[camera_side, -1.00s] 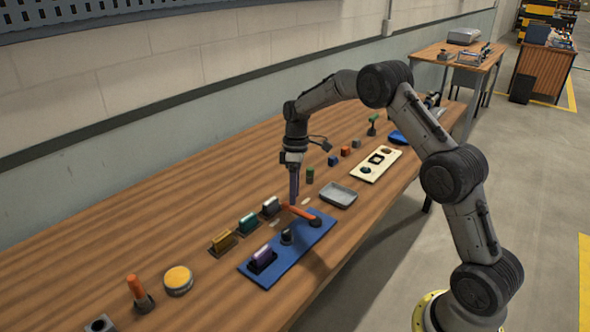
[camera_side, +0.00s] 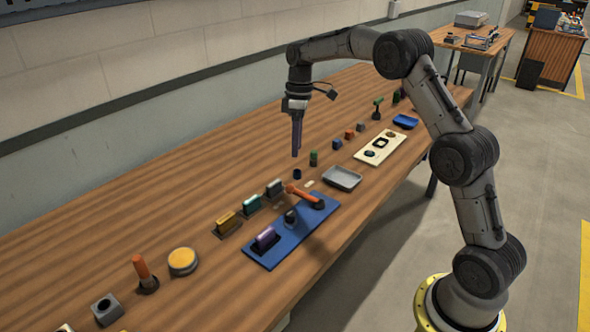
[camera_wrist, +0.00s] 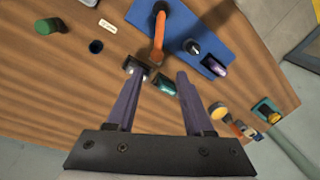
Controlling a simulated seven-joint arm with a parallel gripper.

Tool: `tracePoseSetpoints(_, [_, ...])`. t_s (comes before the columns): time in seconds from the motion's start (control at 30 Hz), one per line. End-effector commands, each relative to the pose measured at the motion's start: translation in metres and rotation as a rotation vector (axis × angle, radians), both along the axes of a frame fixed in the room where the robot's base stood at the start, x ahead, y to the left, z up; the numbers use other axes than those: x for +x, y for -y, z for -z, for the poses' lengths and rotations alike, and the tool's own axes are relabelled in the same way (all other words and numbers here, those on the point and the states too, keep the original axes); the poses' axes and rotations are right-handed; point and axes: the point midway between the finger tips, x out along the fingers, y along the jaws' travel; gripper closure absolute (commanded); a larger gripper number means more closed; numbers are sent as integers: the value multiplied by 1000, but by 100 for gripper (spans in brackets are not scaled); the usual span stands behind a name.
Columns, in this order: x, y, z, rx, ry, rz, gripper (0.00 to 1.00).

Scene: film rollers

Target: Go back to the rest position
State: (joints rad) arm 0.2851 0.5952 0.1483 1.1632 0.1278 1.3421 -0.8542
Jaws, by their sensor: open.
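My gripper (camera_side: 297,138) hangs from my arm above the wooden table, fingers pointing down, clear of the things below. In the wrist view its two purple fingers (camera_wrist: 152,88) are apart, with nothing held between them. Below and in front of it is the blue board (camera_side: 292,236) with an orange handle (camera_side: 302,195), a dark knob (camera_side: 290,217) and a purple block (camera_side: 265,238). The board also shows in the wrist view (camera_wrist: 196,25).
A grey tray (camera_side: 342,178), a cream panel (camera_side: 380,148) and a green cylinder (camera_side: 313,158) lie to the right. A yellow round button (camera_side: 183,261) is at the front left.

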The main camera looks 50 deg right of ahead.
Motion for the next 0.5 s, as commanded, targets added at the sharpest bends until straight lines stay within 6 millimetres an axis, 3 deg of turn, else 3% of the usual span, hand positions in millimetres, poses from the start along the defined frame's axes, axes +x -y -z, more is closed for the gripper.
tracePoseSetpoints(0.07, [1, -10, -34, -17, 61, -19, 48])
tracePoseSetpoints(0.17, [-15, -28, -77, -35, 121, -49, 48])
tracePoseSetpoints(0.3, [-52, -55, -127, -61, 198, -71, 48])
tracePoseSetpoints(0.5, [-118, -85, -172, -91, 300, -42, 48])
